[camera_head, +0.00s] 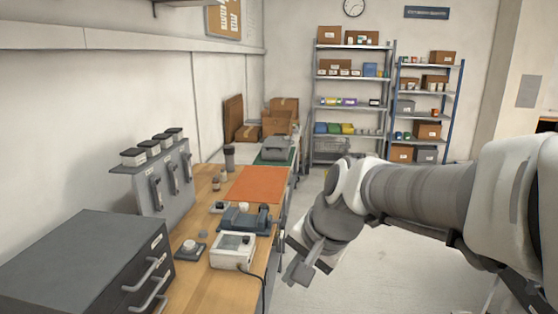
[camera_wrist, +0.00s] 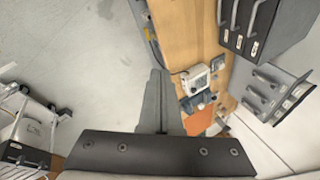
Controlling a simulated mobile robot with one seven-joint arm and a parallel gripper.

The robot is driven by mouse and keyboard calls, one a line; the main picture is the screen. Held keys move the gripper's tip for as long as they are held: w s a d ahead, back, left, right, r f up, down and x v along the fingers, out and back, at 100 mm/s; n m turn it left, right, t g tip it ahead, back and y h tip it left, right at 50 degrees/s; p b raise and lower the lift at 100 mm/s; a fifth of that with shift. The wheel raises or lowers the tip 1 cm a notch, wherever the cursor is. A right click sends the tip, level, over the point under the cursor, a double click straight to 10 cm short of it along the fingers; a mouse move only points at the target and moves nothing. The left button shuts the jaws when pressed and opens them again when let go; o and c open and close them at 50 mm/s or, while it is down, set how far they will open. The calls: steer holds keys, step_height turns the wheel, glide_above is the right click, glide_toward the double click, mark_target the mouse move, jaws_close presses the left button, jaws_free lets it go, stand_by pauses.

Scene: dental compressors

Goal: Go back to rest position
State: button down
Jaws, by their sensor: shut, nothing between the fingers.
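My gripper (camera_head: 298,272) hangs at the end of my arm, beyond the right edge of the wooden workbench (camera_head: 205,270), over the open floor. In the wrist view my gripper (camera_wrist: 158,100) shows its two fingers together, with nothing between them. The white device (camera_head: 233,250) with a cable stands on the bench near that edge, to the left of my gripper and apart from it. It also shows in the wrist view (camera_wrist: 197,78).
A grey drawer cabinet (camera_head: 85,262) stands at the bench's near left. An orange mat (camera_head: 258,184) and a grey-blue fixture (camera_head: 246,219) lie farther along. Shelves (camera_head: 350,95) stand at the back wall. The floor (camera_head: 380,275) right of the bench is largely clear.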

steer(key=s+d+n+t+h, duration=0.1)
steer(key=s+d+n+h, duration=0.2)
steer(key=s+d+n, duration=0.3)
steer(key=s+d, duration=0.5)
steer(key=s, duration=0.2)
steer(key=shift+d+r+t+h, duration=0.3)
steer(key=shift+t, duration=0.1)
steer(key=shift+s+a, duration=0.1)
steer(key=shift+a, duration=0.1)
